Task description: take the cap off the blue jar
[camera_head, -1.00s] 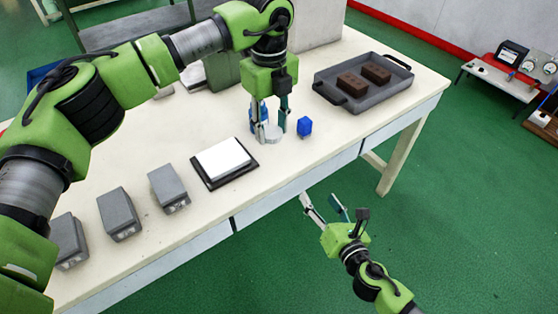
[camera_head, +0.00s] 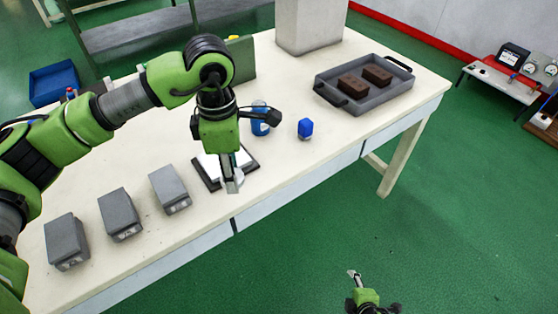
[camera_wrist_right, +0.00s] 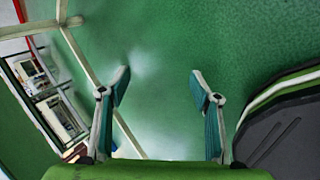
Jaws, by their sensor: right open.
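The blue jar (camera_head: 260,122) stands upright on the table behind my left gripper; its top is too small to read clearly. My left gripper (camera_head: 232,186) hangs over the dark-edged white pad (camera_head: 213,163). A pale round disc, seemingly the cap (camera_head: 239,180), shows at its fingertips and appears held between them, partly hidden by the fingers. My right gripper (camera_head: 355,274) is off the table's front side, above the green floor. In the right wrist view, its two fingers (camera_wrist_right: 158,88) are wide apart with nothing between them.
A grey tray (camera_head: 365,105) with two brown blocks is at the right. Several grey blocks (camera_head: 119,214) line the front left.

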